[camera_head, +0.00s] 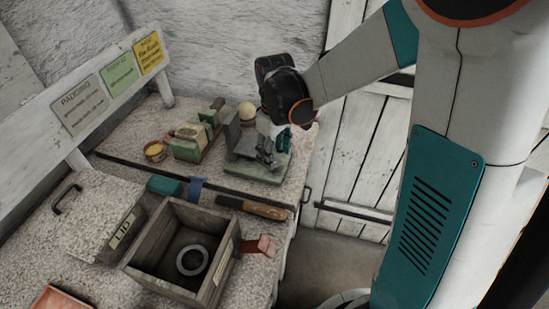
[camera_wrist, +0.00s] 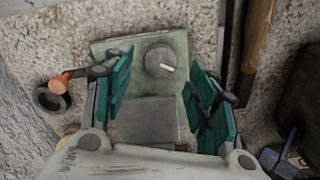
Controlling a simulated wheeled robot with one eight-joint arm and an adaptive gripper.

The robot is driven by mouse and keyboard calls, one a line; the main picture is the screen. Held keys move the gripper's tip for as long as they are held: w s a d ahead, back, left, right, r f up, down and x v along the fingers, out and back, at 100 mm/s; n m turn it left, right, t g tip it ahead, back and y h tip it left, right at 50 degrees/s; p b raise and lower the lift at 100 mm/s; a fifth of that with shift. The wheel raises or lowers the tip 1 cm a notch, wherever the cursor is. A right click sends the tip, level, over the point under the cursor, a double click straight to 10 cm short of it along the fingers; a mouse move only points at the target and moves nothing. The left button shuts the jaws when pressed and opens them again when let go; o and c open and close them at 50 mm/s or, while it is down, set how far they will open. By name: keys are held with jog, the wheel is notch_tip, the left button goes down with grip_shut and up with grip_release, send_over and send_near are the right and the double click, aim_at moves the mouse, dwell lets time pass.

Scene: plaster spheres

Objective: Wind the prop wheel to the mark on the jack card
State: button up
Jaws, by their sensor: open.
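A round grey knob (camera_wrist: 160,61) with a short white line on top, apparently the prop wheel, sits on a green base plate (camera_wrist: 110,45) in the wrist view. The line points to the lower right. My gripper (camera_wrist: 162,66) is open, with one teal finger on each side of the knob and gaps between; contact does not show. In the head view my gripper (camera_head: 274,142) is low over the green base plate (camera_head: 258,174) and hides the knob. A yellow card (camera_head: 149,53), perhaps the jack card, is on the back rail; its text is too small to read.
An open wooden box (camera_head: 226,250) holding a grey ring, a lid (camera_head: 92,215), a wooden-handled tool (camera_head: 252,208) and a green-and-wood fixture (camera_head: 190,143) stand nearby. A cream ball (camera_head: 246,111) is just behind my gripper. A grey block (camera_wrist: 147,122) lies between my fingers' bases.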

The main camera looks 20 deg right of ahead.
aim_at(275, 161)
notch_tip(275, 161, up, 8)
jog(key=shift+r, duration=0.25)
